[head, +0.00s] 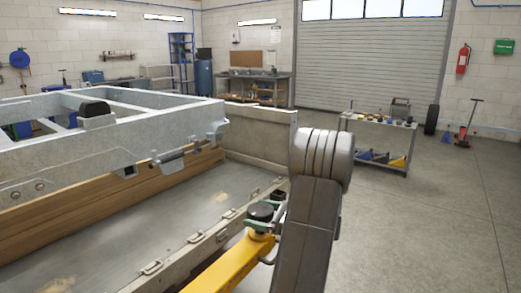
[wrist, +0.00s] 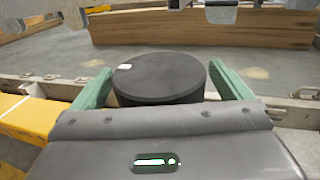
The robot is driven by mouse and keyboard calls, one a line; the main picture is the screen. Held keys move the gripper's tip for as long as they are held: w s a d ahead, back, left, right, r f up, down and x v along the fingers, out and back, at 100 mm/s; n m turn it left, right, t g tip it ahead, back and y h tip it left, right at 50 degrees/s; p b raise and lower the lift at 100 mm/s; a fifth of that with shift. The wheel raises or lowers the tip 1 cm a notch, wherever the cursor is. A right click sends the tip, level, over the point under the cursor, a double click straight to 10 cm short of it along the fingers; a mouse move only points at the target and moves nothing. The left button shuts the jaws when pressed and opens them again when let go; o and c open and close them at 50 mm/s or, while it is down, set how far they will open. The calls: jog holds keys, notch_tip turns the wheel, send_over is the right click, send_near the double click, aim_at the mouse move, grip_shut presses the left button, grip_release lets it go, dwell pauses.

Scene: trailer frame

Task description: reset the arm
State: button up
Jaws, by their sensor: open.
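My gripper (head: 264,224) is low in the middle of the head view, beside the near edge of a low grey bed. In the wrist view its two green fingers (wrist: 160,72) are spread on either side of a black round block (wrist: 163,84) with a small white mark on top. The block's top also shows in the head view (head: 261,210). The fingertips are very close to its sides; I cannot tell whether they touch. The block's underside is hidden. The grey trailer frame (head: 60,160) stands to the left, with a black pad on top.
A yellow beam (head: 232,264) lies right by my gripper. Wooden boards (head: 70,208) run beneath the trailer frame. A small cart with tools (head: 378,130) stands at the back right, near a red jack (head: 470,125). The floor at the right is clear.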

jog(key=v, duration=1.4)
jog(key=x, duration=1.3)
jog(key=shift+w+a, duration=0.1)
jog(key=shift+a, duration=0.2)
jog(key=shift+w+a+f+t+b, duration=0.2)
jog(key=shift+t+b, duration=0.1)
jog(key=shift+b, duration=0.15)
jog(key=shift+s+m+t+h+b, duration=0.2)
jog(key=shift+m+t+h+b, duration=0.4)
jog(key=shift+m+t, duration=0.35)
jog(key=m+t+h+b, duration=0.3)
jog(key=m+t+h, duration=0.2)
jog(key=t, duration=0.1)
jog(key=shift+r+h+b, duration=0.1)
jog(key=shift+h+b, duration=0.25)
jog(key=shift+h, duration=0.05)
jog(key=v, duration=1.3)
jog(key=shift+s+m+h+p, duration=0.3)
jog(key=shift+m, duration=0.05)
jog(key=shift+a+t, duration=0.1)
jog(key=shift+t, duration=0.15)
